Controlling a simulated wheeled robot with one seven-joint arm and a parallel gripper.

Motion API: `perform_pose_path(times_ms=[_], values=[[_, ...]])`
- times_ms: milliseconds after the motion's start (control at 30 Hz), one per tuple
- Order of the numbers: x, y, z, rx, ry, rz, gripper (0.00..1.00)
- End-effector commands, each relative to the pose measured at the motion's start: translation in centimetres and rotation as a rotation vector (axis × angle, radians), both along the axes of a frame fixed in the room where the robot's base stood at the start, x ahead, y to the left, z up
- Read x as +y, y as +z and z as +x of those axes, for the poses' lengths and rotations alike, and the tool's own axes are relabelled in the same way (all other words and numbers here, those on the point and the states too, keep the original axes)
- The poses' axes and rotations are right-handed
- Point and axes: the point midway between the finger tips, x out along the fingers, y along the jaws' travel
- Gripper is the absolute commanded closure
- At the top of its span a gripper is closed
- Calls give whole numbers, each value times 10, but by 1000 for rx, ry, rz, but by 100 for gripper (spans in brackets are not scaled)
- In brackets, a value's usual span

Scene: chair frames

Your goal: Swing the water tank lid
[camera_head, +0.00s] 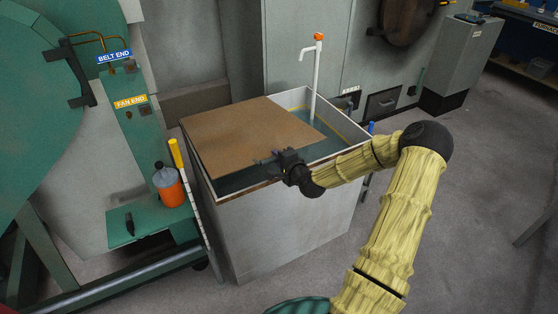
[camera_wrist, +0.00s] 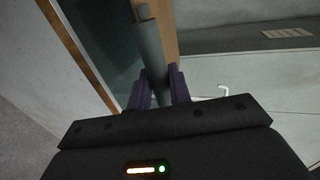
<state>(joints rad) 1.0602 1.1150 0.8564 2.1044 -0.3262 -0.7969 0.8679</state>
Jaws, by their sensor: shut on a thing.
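The lid is a flat brown board (camera_head: 240,135) lying over the left and back part of the open-topped white water tank (camera_head: 285,235). It sits askew, and blue-green water (camera_head: 330,134) shows at the right and along the front. My gripper (camera_head: 270,160) is at the lid's front right edge. In the wrist view, my gripper's dark fingers (camera_wrist: 159,85) are shut on a grey bar-like handle (camera_wrist: 149,48). The brown edge of the lid (camera_wrist: 170,35) shows right beside this handle. The handle's far fixing is hard to make out.
A white pipe with an orange top (camera_head: 317,75) rises from the tank's back right. An orange bottle (camera_head: 168,186) stands on a green shelf at left, beside a yellow-topped post (camera_head: 176,155). Grey cabinets stand behind. Floor to the right (camera_head: 460,190) is clear.

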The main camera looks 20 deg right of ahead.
Motion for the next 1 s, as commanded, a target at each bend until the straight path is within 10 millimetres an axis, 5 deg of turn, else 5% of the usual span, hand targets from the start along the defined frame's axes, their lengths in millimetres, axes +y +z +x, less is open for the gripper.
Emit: perform_pose_path(times_ms=[33, 633, 667, 767, 1000], values=[[2, 15, 6, -18, 2, -3, 100], [4, 63, 18, -19, 3, -3, 100], [4, 60, 18, -19, 4, -1, 74], [4, 59, 18, -17, 4, -3, 55], [4, 57, 17, -13, 5, -1, 55]])
